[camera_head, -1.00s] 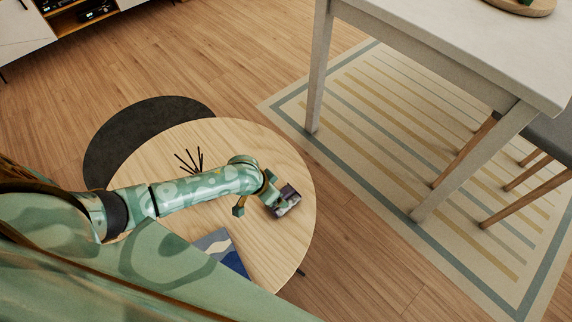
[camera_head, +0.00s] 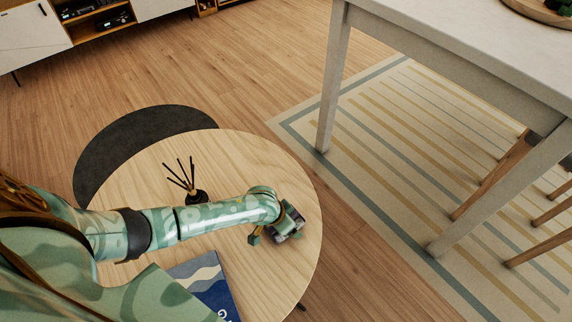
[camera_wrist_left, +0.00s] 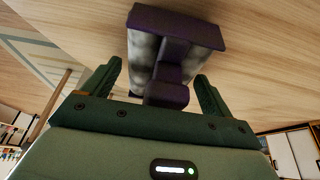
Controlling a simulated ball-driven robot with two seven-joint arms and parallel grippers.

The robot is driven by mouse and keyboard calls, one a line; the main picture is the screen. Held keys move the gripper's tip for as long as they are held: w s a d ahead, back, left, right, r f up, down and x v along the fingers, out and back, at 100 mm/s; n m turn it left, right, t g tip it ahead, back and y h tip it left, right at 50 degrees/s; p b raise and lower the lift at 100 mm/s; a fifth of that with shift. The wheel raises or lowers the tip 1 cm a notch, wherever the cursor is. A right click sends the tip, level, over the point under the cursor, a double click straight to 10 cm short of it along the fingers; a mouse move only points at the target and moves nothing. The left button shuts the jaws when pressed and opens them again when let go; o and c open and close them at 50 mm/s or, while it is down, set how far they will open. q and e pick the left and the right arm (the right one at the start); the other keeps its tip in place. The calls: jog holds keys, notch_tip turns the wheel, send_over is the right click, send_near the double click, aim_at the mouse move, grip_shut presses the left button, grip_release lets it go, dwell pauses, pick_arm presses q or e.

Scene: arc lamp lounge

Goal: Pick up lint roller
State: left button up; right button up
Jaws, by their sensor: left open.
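The lint roller (camera_head: 290,228), dark purple with pale grey sides, lies on the round wooden table near its right edge, partly hidden by my gripper. In the left wrist view the lint roller (camera_wrist_left: 176,28) shows close up, with a flat purple end and a narrower purple part reaching toward the palm. My left gripper (camera_head: 274,232) is open at the lint roller. In the wrist view the fingers of my left gripper (camera_wrist_left: 158,72) stand either side of the narrower part, with gaps visible. My right gripper is not in view.
A dark reed diffuser (camera_head: 198,195) stands on the wooden table (camera_head: 240,150) behind my left forearm. A blue patterned book (camera_head: 205,285) lies in front of it. A dark round surface (camera_head: 120,135) adjoins the table. A white table (camera_head: 440,40) stands on a striped rug at right.

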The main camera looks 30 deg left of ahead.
pick_arm(q)
jog(key=shift+r, duration=0.15)
jog(key=c, duration=1.1)
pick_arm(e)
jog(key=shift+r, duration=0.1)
pick_arm(q)
jog(key=shift+r, duration=0.1)
jog(key=shift+c, duration=0.2)
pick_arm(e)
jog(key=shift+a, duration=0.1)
pick_arm(q)
jog(key=shift+r, duration=0.3)
notch_tip(320, 180, up, 3)
jog(key=shift+w+f+p, duration=0.1)
jog(key=shift+f+p, duration=0.05)
jog(key=shift+p, duration=1)
jog(key=s+d+r+p, duration=0.9)
jog(key=s+d, duration=0.1)
jog(key=shift+r+p, duration=0.25)
jog(key=shift+p, duration=0.15)
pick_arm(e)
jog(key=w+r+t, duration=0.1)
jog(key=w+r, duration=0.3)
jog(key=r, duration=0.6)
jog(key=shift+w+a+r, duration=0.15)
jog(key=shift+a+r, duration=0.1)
